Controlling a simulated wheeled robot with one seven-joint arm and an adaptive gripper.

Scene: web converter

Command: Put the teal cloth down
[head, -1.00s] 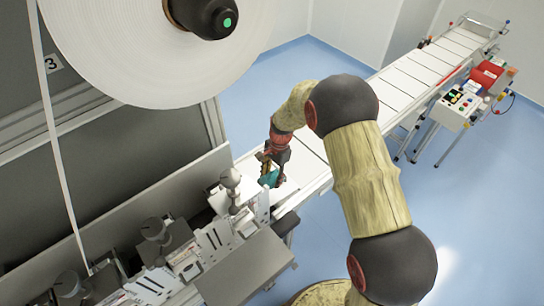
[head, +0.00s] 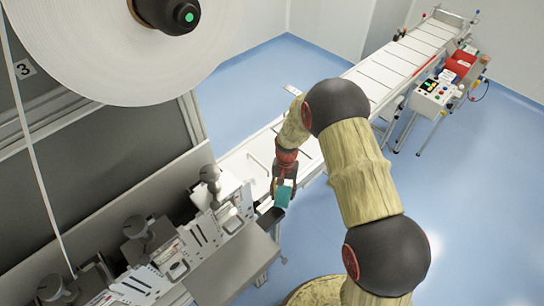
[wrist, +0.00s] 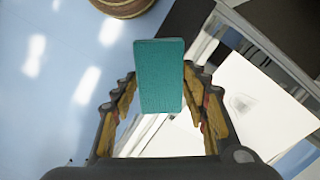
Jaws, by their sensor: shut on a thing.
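The teal cloth (wrist: 160,75) is a flat, stiff-looking rectangle held upright in the middle of the wrist view. My gripper (wrist: 160,100) has its fingers on both sides of it and is shut on it. In the head view the cloth (head: 284,194) shows as a small teal patch at the end of my gripper (head: 279,187). It hangs over the near end of the white conveyor (head: 330,110), close to the grey machine plate (head: 235,268). The cloth's contact with any surface cannot be told.
The web machine with a large white roll (head: 90,45) stands at the left. Several grey knobs and white blocks line its front edge. A control box (head: 434,97) and a red bin (head: 461,64) stand beside the conveyor's far part. Blue floor (head: 470,200) at the right is clear.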

